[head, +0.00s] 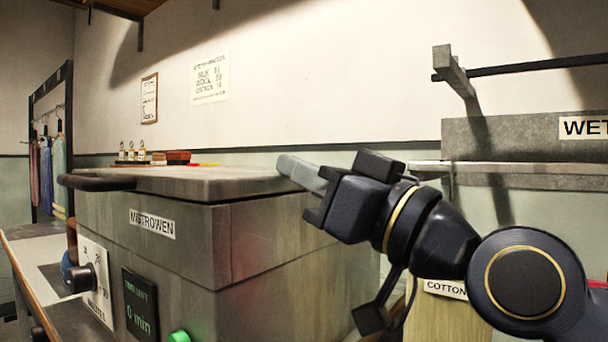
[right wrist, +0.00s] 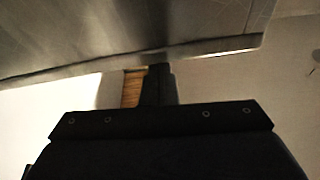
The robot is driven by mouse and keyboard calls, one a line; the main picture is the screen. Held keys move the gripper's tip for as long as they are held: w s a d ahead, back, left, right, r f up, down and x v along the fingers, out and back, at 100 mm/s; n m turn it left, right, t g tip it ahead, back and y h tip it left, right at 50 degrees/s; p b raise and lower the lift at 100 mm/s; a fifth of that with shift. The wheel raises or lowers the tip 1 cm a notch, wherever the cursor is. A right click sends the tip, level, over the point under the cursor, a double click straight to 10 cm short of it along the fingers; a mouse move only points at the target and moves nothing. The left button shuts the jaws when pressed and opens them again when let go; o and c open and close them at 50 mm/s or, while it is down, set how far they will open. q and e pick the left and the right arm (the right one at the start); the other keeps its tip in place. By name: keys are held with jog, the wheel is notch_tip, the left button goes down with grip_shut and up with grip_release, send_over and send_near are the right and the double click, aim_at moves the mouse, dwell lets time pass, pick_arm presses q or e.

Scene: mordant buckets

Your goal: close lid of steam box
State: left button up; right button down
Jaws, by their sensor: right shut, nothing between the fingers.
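The steam box (head: 150,260) is a grey metal box labelled MISTROWEN, at left centre in the head view. Its flat lid (head: 190,181) lies level on top, with a dark handle (head: 96,182) at the front left. My right gripper (head: 300,172) is shut and empty at the lid's right rear corner, its fingertips overlapping the lid edge in the picture. I cannot tell whether they touch it. In the right wrist view, the fingers (right wrist: 158,85) point at the edge of a large grey metal surface (right wrist: 130,35), probably the lid. My left gripper is out of view.
Small bottles (head: 130,152) and blocks show behind the lid. A dial (head: 80,278) and a timer display reading 0 min (head: 140,305) are on the box front. A grey bin labelled WET (head: 510,138) sits on a shelf at right. Cloths (head: 46,170) hang at far left.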

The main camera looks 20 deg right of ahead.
jog(key=shift+w+a+f, duration=0.1)
jog(key=shift+f, duration=0.35)
jog(key=shift+r, duration=0.1)
notch_tip(320, 180, up, 4)
jog(key=p, duration=0.4)
jog(key=d+v, duration=0.1)
jog(key=v, duration=0.9)
jog(key=w+f+m+g+h, duration=0.2)
jog(key=w+f+g, duration=0.1)
jog(key=f, duration=0.9)
jog(key=w+f+m+g+h, duration=0.1)
jog(key=w+f+g+h, duration=0.15)
jog(key=f, duration=0.85)
jog(key=s+f+m+g+h, duration=0.15)
jog(key=s+f+g, duration=0.3)
jog(key=f, duration=0.85)
jog(key=s+f+m+g, duration=0.2)
jog(key=s+f+g, duration=0.25)
jog(key=f, duration=0.75)
notch_tip(320, 180, up, 33)
jog(key=p, duration=3.2)
jog(key=shift+d+t, duration=0.2)
jog(key=shift+t, duration=0.25)
